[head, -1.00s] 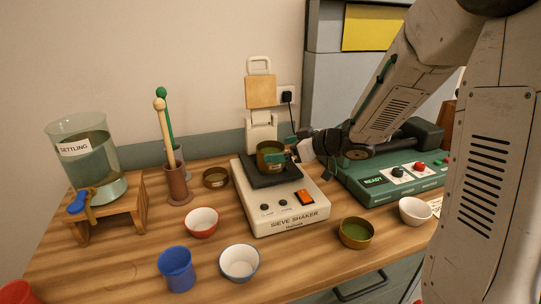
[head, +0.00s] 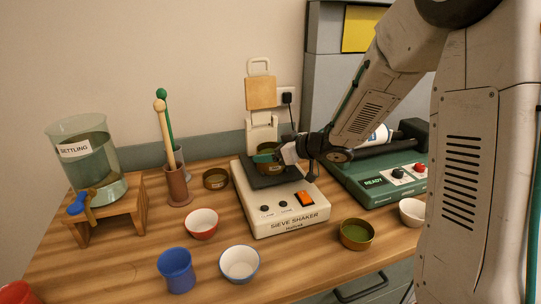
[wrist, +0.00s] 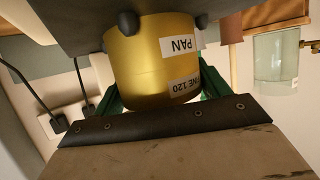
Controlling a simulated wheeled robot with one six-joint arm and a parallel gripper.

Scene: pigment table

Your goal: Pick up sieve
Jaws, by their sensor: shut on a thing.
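A brass sieve stack (head: 268,165) with green inside stands on the dark plate of the sieve shaker (head: 285,212). In the wrist view, the stack (wrist: 150,55) is a gold cylinder with a "PAN" label and a partly hidden label ending in "NE 120"; the view is upside down. My gripper (head: 267,157) comes in from the right and is shut on the part labelled "NE 120". Its green fingers lie on both sides of it in the wrist view. This part still appears to sit against the pan part, with no clear gap.
A brass bowl with green content (head: 357,233) stands front right. A brass dish (head: 215,178), red bowl (head: 202,224), blue-rimmed bowl (head: 239,263), blue cup (head: 176,269) and settling tank (head: 93,160) are on the left. The green machine (head: 385,190) stands right. Space above the shaker is partly clear.

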